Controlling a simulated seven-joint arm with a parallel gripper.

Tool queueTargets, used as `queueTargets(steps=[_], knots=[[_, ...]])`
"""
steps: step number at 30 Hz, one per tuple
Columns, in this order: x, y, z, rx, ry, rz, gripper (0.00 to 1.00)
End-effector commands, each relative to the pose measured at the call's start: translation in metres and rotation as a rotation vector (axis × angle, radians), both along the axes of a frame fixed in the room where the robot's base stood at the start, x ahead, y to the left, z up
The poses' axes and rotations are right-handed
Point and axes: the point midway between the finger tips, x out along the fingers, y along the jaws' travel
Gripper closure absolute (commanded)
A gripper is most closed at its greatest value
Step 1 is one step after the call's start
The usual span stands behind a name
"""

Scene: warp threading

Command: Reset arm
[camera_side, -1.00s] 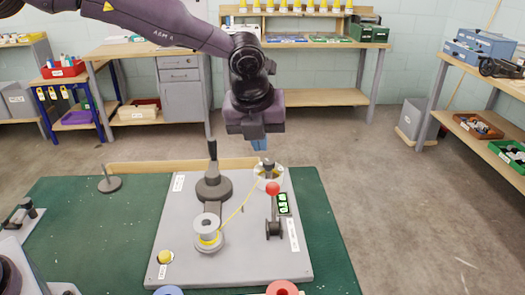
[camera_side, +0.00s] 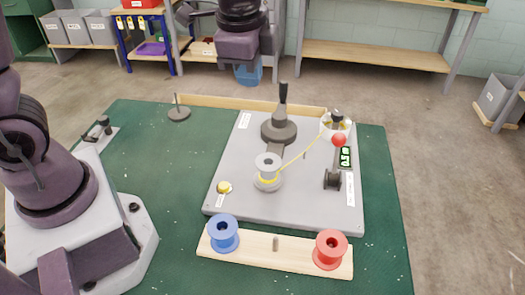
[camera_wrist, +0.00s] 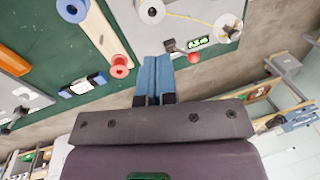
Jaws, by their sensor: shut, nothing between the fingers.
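My gripper (camera_side: 248,75) hangs in the air in the upper part of the side view, with its blue fingers shut and empty. In the wrist view the fingers (camera_wrist: 155,75) are together. The grey board (camera_side: 235,205) carries a yellow-thread spool (camera_side: 268,175), a black-handled lever (camera_side: 282,120), a white guide (camera_side: 336,125) and a red-balled lever (camera_side: 338,140). Yellow thread (camera_side: 300,157) runs from the spool to the guide. In the picture, the gripper appears above the board's back edge, apart from everything.
A wooden rack (camera_side: 270,250) in front of the board holds a blue spool (camera_side: 224,233) and a red spool (camera_side: 330,250). A yellow button (camera_side: 223,187) and green display (camera_side: 346,157) are on the board. Workbenches (camera_side: 380,55) stand behind. The green mat (camera_side: 150,150) has free room.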

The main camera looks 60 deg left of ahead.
Motion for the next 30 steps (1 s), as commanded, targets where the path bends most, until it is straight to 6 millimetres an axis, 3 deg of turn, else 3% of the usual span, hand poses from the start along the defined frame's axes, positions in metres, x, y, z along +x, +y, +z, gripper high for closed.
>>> queueTargets(steps=[6, 12, 18, 30], knots=[[-0.074, 0.035, 0.031, -0.159, -0.135, 0.549, 1.00], [-0.124, 0.050, 0.043, -0.318, -0.237, 0.795, 1.00], [-0.141, 0.056, 0.058, -0.392, -0.328, 0.817, 1.00], [-0.142, 0.057, 0.063, -0.403, -0.352, 0.813, 1.00]])
